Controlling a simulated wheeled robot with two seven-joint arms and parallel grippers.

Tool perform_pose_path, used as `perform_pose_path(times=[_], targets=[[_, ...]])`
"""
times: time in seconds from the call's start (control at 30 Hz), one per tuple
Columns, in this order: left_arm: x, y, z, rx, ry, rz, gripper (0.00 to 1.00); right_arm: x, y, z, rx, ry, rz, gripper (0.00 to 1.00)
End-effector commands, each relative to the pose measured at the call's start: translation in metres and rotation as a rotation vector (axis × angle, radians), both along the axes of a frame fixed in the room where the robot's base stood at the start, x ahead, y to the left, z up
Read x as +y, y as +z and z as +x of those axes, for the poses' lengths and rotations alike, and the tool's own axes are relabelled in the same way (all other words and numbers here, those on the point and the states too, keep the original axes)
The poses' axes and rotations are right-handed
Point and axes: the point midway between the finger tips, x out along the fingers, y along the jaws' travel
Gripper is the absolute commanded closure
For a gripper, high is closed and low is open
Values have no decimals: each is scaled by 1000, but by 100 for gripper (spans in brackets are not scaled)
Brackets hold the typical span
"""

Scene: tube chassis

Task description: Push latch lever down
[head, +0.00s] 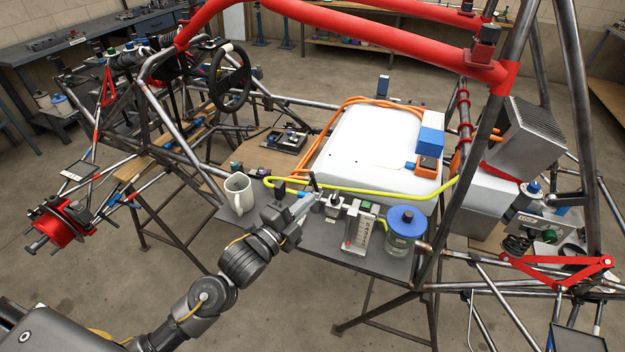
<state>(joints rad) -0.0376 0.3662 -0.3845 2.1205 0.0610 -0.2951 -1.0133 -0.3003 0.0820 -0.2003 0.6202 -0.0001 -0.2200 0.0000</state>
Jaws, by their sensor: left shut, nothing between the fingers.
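My left gripper (307,203) reaches in from the lower left over the dark grey work board (378,262). It is shut and empty, its tips among small metal and black fittings at the board's middle. A small dark upright piece (314,182) stands just beyond the fingertips and may be the latch lever. It is too small to tell its exact shape, or whether the gripper touches it. The gripper partly hides the fittings. My right gripper does not show.
A grey-white mug (239,193) stands left of the gripper. A gauge block (359,230) and a blue-lidded jar (404,231) stand to its right. A yellow hose (390,191) runs behind, before a white box (372,150). Steel and red tubes frame the board.

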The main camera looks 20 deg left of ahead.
Motion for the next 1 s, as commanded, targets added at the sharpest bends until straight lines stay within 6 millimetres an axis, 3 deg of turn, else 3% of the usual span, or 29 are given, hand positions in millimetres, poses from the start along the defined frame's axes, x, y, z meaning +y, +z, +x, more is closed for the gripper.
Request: perform_pose_path(times=[0.43, 0.5, 0.7, 1.0], targets=[[-33, 12, 81, 2, -1, 0, 100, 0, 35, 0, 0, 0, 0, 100], [-18, 7, 79, 5, 3, 4, 100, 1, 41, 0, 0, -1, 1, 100], [1, 0, 80, 3, -1, 1, 100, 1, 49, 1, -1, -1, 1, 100], [7, -3, 80, 1, 0, -1, 100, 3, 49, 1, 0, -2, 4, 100]])
